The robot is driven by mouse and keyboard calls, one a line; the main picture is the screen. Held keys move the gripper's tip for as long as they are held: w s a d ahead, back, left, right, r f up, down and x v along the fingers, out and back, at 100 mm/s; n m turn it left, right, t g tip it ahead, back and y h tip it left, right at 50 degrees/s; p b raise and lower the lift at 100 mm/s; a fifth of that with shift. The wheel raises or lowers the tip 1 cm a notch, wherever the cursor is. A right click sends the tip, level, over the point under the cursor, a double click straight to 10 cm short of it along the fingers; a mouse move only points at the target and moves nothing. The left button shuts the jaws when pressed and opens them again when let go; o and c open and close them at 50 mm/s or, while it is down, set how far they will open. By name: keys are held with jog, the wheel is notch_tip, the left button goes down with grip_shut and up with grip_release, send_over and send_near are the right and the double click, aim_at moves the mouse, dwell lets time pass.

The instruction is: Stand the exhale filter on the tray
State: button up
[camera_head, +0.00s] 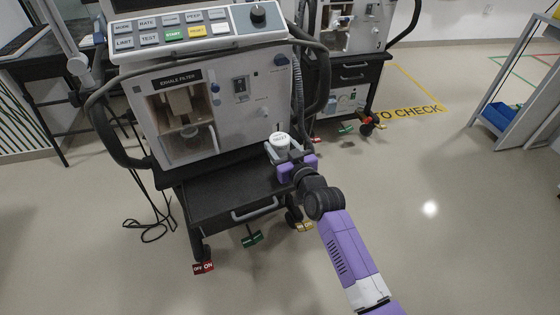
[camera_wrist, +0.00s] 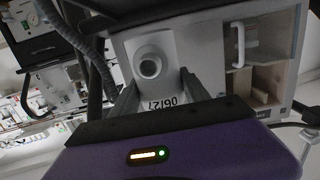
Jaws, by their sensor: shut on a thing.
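The exhale filter (camera_head: 280,141) is a white, round-topped canister. My gripper (camera_head: 284,158) is shut on it at the right front corner of the ventilator. In the wrist view the filter (camera_wrist: 150,68) shows a round port and the print "06/27", with a finger on each side of it. The dark tray (camera_head: 225,197) is the flat shelf below the ventilator's front, with a grey handle at its front edge. The filter is near the tray's right back end. I cannot tell whether it touches anything below.
The ventilator's EXHALE FILTER compartment (camera_head: 180,118) is open at the front left. A black side rail (camera_head: 112,135) curves out at left, and hoses hang at right. Another ventilator cart (camera_head: 350,75) stands behind. The tray's middle and the floor in front are clear.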

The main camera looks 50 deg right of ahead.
jog(key=shift+f+b, duration=1.05)
jog(key=shift+f, duration=1.35)
jog(key=shift+f, duration=0.15)
jog(key=o, duration=1.4)
jog(key=shift+c, duration=0.2)
